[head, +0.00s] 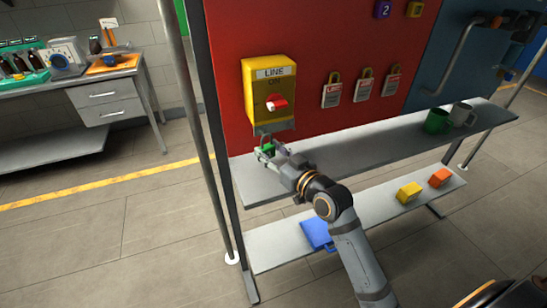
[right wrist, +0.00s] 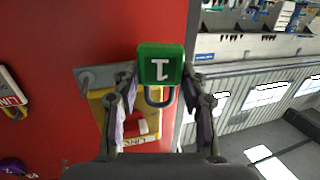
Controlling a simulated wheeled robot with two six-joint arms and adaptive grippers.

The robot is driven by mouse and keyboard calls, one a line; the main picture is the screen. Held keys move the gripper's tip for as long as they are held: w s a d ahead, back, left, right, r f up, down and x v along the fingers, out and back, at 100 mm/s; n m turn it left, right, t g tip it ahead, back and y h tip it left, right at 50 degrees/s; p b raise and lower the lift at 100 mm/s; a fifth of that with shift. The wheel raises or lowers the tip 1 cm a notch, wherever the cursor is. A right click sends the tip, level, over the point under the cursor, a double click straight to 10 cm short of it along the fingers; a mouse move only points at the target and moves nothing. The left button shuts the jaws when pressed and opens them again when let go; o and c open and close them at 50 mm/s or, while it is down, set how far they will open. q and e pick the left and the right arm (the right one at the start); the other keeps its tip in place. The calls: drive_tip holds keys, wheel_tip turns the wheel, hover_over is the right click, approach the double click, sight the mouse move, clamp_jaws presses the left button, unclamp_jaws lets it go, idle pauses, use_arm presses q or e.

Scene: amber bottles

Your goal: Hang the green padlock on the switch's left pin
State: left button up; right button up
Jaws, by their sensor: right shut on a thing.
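The yellow switch (head: 270,95) with a LINE label and a red handle (head: 276,103) is mounted on the red board. Grey metal (head: 263,138) shows under its lower left edge. My right gripper (head: 268,154) is just below the switch, shut on the green padlock (head: 267,148). In the right wrist view the green padlock (right wrist: 160,64) bears an upside-down 1, and its shackle lies between the fingers in front of the switch (right wrist: 150,125). A grey bar (right wrist: 90,79) shows beside it there. I cannot tell whether the shackle is around a pin. My left gripper is out of view.
Several tagged padlocks (head: 332,91) hang on the red board (head: 310,40). The upper shelf (head: 350,148) holds a green mug (head: 436,121) and a grey mug (head: 462,114). The lower shelf (head: 375,215) holds a blue item (head: 316,234), a yellow block (head: 409,193) and an orange block (head: 439,178).

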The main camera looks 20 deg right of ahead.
drive_tip(key=shift+w+f+b, duration=0.2)
drive_tip(key=shift+w+b, duration=0.3)
drive_tip(key=shift+w, duration=1)
drive_tip(key=shift+w+f+b, duration=0.3)
drive_tip(key=shift+w+f, duration=0.1)
drive_tip(key=shift+w, duration=0.2)
drive_tip(key=o, duration=1.3)
drive_tip(key=v, duration=0.7)
drive_tip(key=shift+s, duration=0.25)
